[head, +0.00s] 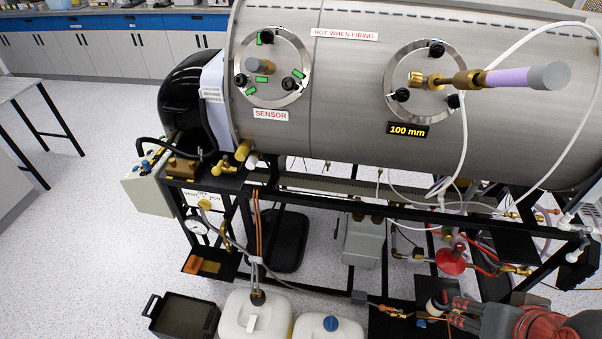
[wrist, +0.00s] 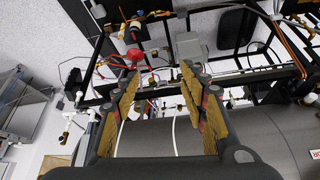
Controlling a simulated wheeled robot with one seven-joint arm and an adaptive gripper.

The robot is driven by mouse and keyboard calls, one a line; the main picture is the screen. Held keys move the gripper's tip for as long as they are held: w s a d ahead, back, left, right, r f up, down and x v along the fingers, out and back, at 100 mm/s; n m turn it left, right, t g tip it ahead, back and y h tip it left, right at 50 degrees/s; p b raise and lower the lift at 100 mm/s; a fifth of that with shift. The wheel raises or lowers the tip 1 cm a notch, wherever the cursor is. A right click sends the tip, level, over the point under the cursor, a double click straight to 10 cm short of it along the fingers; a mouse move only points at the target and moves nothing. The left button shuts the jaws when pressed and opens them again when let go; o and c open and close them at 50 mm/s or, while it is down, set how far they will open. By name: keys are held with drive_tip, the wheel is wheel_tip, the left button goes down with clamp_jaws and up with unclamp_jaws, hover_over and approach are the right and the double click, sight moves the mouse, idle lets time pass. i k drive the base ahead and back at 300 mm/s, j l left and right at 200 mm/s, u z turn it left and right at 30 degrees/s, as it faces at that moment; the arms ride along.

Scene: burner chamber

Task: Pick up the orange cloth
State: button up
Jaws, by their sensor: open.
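A small orange piece (head: 193,263), which looks like the orange cloth, lies on a low black shelf at the left end of the burner frame, beside a brownish-yellow piece (head: 210,267). It is small, so its folds cannot be made out. My gripper (head: 452,311) is at the bottom right of the head view, well to the right of the shelf and apart from it. In the wrist view my gripper (wrist: 160,78) has its two fingers spread with nothing held between them. I cannot pick out the cloth in the wrist view.
The steel burner chamber (head: 340,90) spans the top on a black frame (head: 330,193) with hoses and pipes. A black bin (head: 185,318) and white jugs (head: 255,318) stand on the floor below the shelf. A red funnel-like part (head: 451,262) is near my gripper. Floor is clear at left.

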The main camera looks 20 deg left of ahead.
sight(193, 265)
drive_tip(key=u, duration=2.15)
drive_tip(key=k, duration=0.25)
